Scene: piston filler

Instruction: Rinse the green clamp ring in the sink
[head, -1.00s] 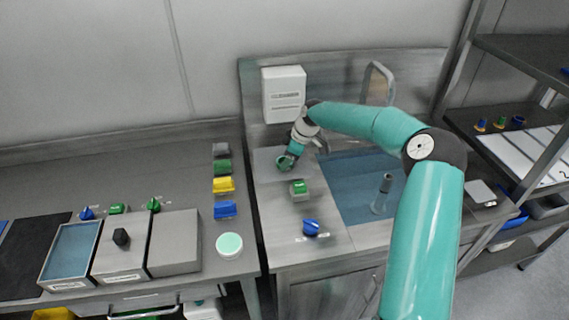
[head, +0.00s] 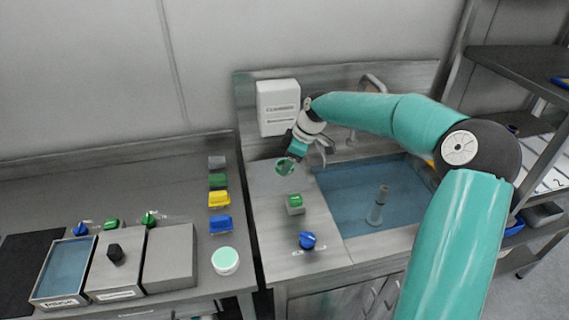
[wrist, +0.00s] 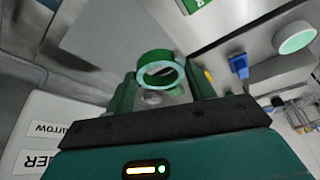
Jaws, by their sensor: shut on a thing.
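The green clamp ring (head: 284,168) is held in my gripper (head: 291,160) above the steel counter, left of the sink. In the wrist view the ring (wrist: 155,56) sits between the two dark green fingers of my gripper (wrist: 162,80), and its opening shows. The sink (head: 345,205) is a blue-tinted rectangular basin, right of the ring. A grey upright pipe (head: 379,203) stands in the basin. A curved faucet (head: 374,82) rises behind the sink, partly hidden by my arm.
A white dispenser (head: 278,107) is on the backsplash behind my gripper. A green-topped block (head: 295,203) and a blue knob (head: 307,240) stand on the counter left of the sink. Coloured blocks (head: 219,200) line the left bench near a pale green round (head: 225,261).

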